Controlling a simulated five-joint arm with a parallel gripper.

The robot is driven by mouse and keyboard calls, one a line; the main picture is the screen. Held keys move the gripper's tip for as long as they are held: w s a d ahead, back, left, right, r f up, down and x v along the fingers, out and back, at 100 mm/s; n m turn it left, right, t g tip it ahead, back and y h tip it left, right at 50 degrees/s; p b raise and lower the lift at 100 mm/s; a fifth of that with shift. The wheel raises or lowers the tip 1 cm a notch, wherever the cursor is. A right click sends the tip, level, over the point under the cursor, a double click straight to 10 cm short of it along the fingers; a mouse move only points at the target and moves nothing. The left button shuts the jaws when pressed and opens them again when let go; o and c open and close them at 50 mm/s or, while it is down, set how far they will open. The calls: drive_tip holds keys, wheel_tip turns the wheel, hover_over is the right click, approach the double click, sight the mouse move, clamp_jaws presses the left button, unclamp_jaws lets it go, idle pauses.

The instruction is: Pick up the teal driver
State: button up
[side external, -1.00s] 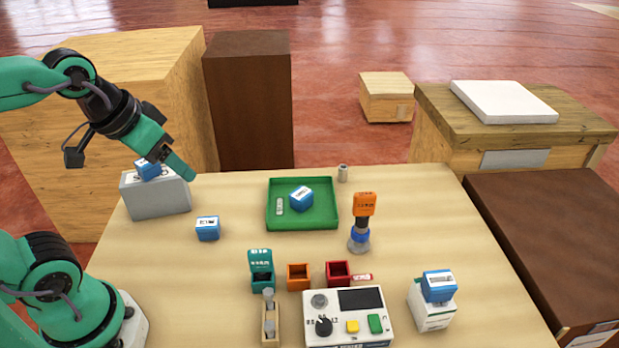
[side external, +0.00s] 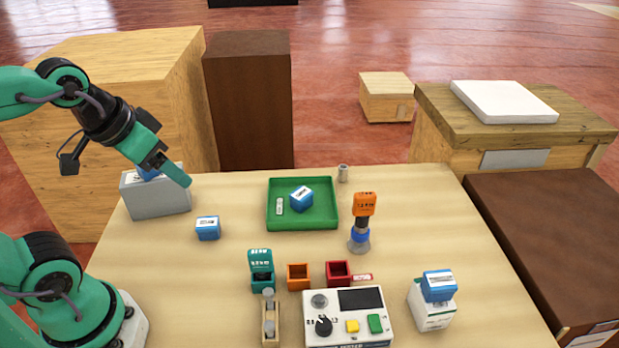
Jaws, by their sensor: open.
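The teal driver (side external: 260,257) shows as a teal, labelled upper part at the front middle of the table. It rises from or just behind a small teal open box (side external: 262,278); its lower part is hidden. My gripper (side external: 176,172) is at the upper left, in the air near the grey block, well away from the teal driver. It is open with nothing seen between its fingers.
An orange driver (side external: 362,222) stands upright right of centre. Orange (side external: 298,283) and red (side external: 338,277) boxes, a wooden stand (side external: 270,330) and a control box (side external: 347,325) crowd the front. A green tray (side external: 318,222) lies behind; the left-middle table has free room.

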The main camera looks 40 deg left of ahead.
drive_tip(key=shift+w, duration=0.1)
drive_tip(key=n+g, duration=0.5)
drive_tip(key=n, duration=0.3)
hover_over(259, 252)
drive_tip(key=f, duration=0.7)
drive_tip(key=a+f, duration=0.1)
drive_tip(key=f, duration=0.3)
drive_tip(key=shift+f, duration=0.25)
drive_tip(key=shift+d+f+n+g, duration=0.3)
drive_tip(key=shift+d+f+n, duration=0.2)
drive_tip(key=shift+f, duration=0.1)
drive_tip(key=shift+f, duration=1.25)
